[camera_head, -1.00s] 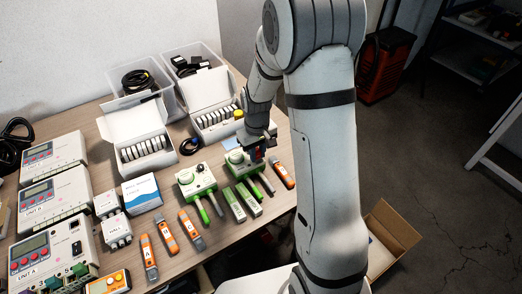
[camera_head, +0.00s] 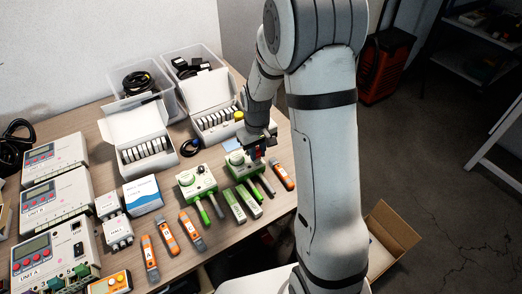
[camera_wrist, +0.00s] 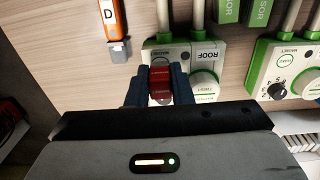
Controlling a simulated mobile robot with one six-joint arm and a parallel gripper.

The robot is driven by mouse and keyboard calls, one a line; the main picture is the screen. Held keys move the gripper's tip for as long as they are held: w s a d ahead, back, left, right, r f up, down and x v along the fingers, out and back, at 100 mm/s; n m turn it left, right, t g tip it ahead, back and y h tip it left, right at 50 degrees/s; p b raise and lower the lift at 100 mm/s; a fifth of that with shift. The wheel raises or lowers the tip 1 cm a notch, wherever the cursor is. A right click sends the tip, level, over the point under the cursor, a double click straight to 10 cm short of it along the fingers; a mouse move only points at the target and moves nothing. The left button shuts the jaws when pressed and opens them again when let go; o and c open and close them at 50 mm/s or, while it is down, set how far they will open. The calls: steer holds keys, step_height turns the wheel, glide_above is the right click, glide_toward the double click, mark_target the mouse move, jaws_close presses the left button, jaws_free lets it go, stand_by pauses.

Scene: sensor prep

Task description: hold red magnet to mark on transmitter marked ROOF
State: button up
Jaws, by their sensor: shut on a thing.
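My gripper (camera_wrist: 160,88) is shut on a red magnet (camera_wrist: 160,81), which sits between its two dark fingers. The transmitter marked ROOF (camera_wrist: 206,53) is white and green and lies upside down in the wrist view, just beyond and right of the fingers. The magnet overlaps its left end in that view; I cannot tell whether they touch. The mark on the transmitter is not clearly visible. In the head view my gripper (camera_head: 258,152) is at the right side of this transmitter (camera_head: 236,167), with the red magnet (camera_head: 258,153) showing small.
A second green-and-white transmitter (camera_head: 196,183) with a black dial stands to the left. Grey-green sensors (camera_head: 247,202) lie in front, and an orange tool marked D (camera_wrist: 112,21) lies close by. White boxes (camera_head: 213,113) stand behind. The table's right edge is near.

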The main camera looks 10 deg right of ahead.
steer(key=shift+r+p, duration=1.75)
steer(key=shift+r, duration=1.2)
steer(key=shift+f, duration=0.1)
